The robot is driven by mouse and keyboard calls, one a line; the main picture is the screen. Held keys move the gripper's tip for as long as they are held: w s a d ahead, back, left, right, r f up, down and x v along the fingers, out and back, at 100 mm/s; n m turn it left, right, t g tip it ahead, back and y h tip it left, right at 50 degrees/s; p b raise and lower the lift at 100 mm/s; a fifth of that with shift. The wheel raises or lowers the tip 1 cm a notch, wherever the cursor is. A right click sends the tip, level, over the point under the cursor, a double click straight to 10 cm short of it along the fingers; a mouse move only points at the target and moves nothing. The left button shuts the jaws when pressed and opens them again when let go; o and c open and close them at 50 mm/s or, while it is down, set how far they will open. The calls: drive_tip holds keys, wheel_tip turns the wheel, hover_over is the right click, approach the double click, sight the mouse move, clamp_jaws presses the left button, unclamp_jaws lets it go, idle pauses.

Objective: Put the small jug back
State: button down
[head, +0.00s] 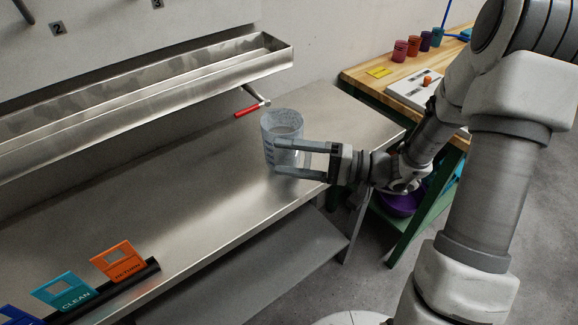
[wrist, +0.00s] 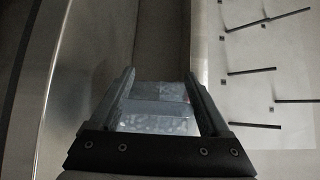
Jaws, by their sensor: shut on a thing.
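The small jug (head: 282,124) is a clear, greyish see-through vessel with dark marks on its side. My gripper (head: 290,158) is shut on it, with its fingers level along the jug's lower part. The jug looks upright over the right part of the steel bench (head: 215,190); I cannot tell whether it touches the bench. In the wrist view the jug (wrist: 158,108) shows between my two fingers, with a faint reddish patch on it.
A long steel trough (head: 150,105) runs along the wall, with a red-handled tool (head: 250,110) by its right end. Numbered wall pegs (wrist: 250,71) stick out in the wrist view. Orange (head: 125,262) and teal (head: 65,290) signs stand at the front left. A wooden table (head: 385,68) holds several coloured pots.

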drive_tip(key=shift+f, duration=1)
drive_tip(key=shift+f+b, duration=0.2)
drive_tip(key=shift+b, duration=0.15)
unclamp_jaws()
drive_tip(key=shift+r+p, duration=0.25)
drive_tip(key=shift+p, duration=0.05)
drive_tip(key=v, duration=1.2)
drive_tip(key=shift+f, duration=0.2)
